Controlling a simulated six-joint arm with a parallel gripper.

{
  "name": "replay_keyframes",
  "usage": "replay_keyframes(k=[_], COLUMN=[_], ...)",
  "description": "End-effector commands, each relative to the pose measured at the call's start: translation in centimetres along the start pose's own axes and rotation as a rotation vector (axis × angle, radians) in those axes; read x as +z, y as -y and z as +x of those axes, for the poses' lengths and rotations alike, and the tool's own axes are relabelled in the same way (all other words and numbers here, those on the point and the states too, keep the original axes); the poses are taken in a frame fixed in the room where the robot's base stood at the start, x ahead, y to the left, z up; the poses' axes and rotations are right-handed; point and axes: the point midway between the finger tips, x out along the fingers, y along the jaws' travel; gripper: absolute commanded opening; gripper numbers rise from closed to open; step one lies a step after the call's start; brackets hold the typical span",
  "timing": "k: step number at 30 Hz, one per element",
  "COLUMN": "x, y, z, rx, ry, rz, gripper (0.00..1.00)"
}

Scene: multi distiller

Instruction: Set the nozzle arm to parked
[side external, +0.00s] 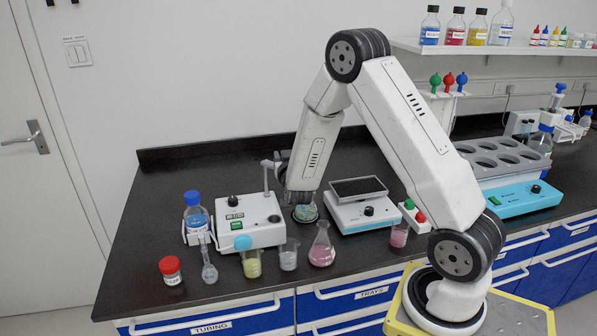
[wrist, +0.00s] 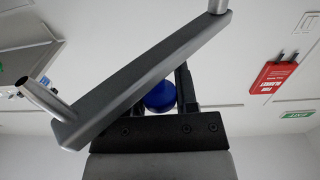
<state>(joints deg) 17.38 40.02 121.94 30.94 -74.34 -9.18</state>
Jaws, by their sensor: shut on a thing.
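The nozzle arm (wrist: 150,75) is a grey bar that crosses the wrist view diagonally, with a short metal tube at its lower left end and a post at its upper right end. A blue round knob (wrist: 160,97) sits under the bar. My gripper (wrist: 162,92) is shut on this knob, one dark finger on each side. In the side view the nozzle arm's end (side external: 268,163) shows on top of a thin post on the white distiller unit (side external: 236,219). My forearm hides the rest of the nozzle arm and most of my gripper there.
A white device with a dark plate (side external: 358,187) stands right of the unit. A conical flask with pink liquid (side external: 321,250), beakers (side external: 288,257) and a blue-capped bottle (side external: 196,215) stand close around. A small round dish (side external: 305,213) lies below my forearm.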

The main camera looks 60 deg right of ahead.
Motion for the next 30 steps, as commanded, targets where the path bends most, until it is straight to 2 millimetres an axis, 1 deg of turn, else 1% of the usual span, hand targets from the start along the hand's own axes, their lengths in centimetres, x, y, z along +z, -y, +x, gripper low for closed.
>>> replay_keyframes(k=[30], x=[-0.1], y=[2.6], z=[-2.1], rx=[0.6], ry=[-0.003], rz=[0.002], gripper=[0.0])
